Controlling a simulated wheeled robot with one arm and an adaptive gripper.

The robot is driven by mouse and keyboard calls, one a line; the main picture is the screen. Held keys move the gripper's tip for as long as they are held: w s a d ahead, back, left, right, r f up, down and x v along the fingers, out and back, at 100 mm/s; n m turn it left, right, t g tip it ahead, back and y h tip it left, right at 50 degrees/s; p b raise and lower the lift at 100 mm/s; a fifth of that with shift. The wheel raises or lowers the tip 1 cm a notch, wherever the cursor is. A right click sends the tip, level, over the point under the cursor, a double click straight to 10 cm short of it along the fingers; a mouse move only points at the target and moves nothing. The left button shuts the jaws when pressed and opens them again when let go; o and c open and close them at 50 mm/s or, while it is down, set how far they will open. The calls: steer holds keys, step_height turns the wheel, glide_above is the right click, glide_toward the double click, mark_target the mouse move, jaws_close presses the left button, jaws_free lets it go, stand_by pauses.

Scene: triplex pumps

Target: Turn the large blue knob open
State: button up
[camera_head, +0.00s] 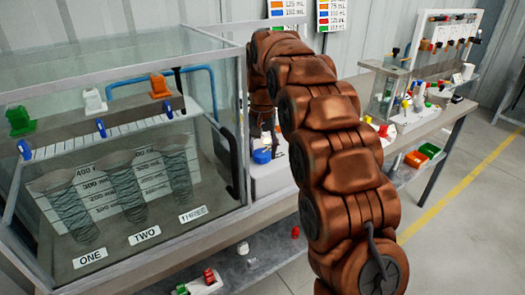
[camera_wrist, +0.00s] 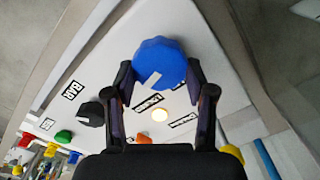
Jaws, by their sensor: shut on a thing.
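The large blue knob (camera_wrist: 160,62) sits on a white panel (camera_wrist: 110,60) in the wrist view, with a white mark on its lower left part. My gripper (camera_wrist: 158,76) is shut on the knob, one dark finger on each side of it. In the head view the blue knob (camera_head: 262,156) shows on top of a white box (camera_head: 270,178), just left of my arm. My gripper is mostly hidden there behind my arm.
A glass tank (camera_head: 120,190) with three cylinders stands left of the box. Another bench with coloured parts (camera_head: 420,105) is at the right. Floor at the right is clear.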

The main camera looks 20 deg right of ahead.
mark_target(263, 152)
steer(key=shift+m, duration=1.2)
steer(key=o, duration=1.2)
steer(key=shift+c, duration=0.2)
steer(key=shift+r, duration=3.75)
